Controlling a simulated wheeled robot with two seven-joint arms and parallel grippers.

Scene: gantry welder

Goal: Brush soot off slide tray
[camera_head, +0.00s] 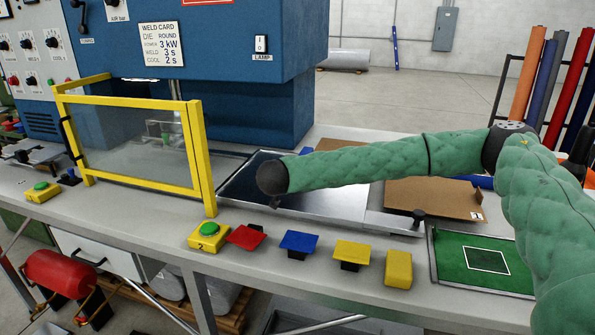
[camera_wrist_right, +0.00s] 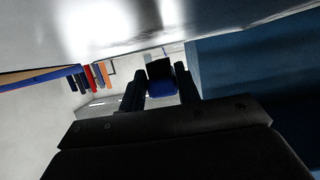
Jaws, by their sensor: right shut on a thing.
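The slide tray (camera_head: 335,205) lies flat on the bench, right of the yellow guard. It has a shiny metal surface that looks dark toward the back left; I cannot tell soot from reflection. My right arm, in a green quilted sleeve, reaches across it from the right. In the head view its dark wrist end hides most of the gripper. In the right wrist view my right gripper (camera_wrist_right: 161,90) is shut on a small black and blue thing (camera_wrist_right: 160,70), likely the brush. Whether it touches the tray is hidden. My left gripper is not in view.
A yellow-framed clear guard (camera_head: 130,145) stands at the left under the blue welder (camera_head: 220,50). Red, blue and yellow pads and a green button box (camera_head: 208,236) line the front edge. A cardboard piece (camera_head: 430,198) and green mat (camera_head: 455,265) lie to the right.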

